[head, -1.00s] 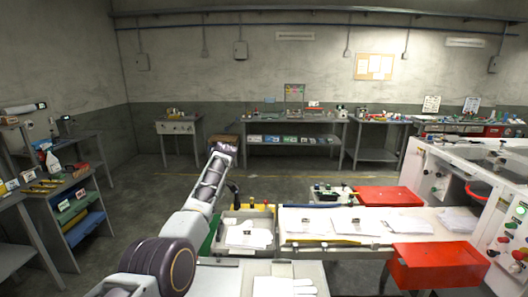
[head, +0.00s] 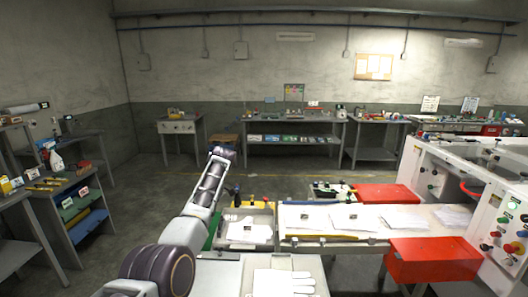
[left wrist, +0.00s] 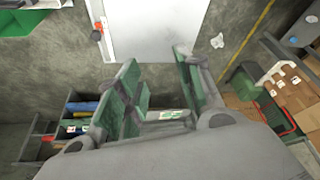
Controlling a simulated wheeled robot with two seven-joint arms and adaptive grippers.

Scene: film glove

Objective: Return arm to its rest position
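My left arm comes in from the lower left of the head view, reaching forward and up beside the conveyor. Its gripper cannot be made out clearly there. In the left wrist view my left gripper (left wrist: 155,62) has its two green-padded fingers spread apart with nothing visible between them. My right arm and right gripper are in neither view. A white glove (head: 284,283) lies flat on the grey table (head: 218,277) at the bottom of the head view.
A tray (head: 262,214) with white packets sits at the near end of the conveyor (head: 375,213), where more white packets lie. A red box (head: 433,259) and a white machine (head: 440,182) stand right. A shelf unit (head: 67,205) stands left. Floor between is clear.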

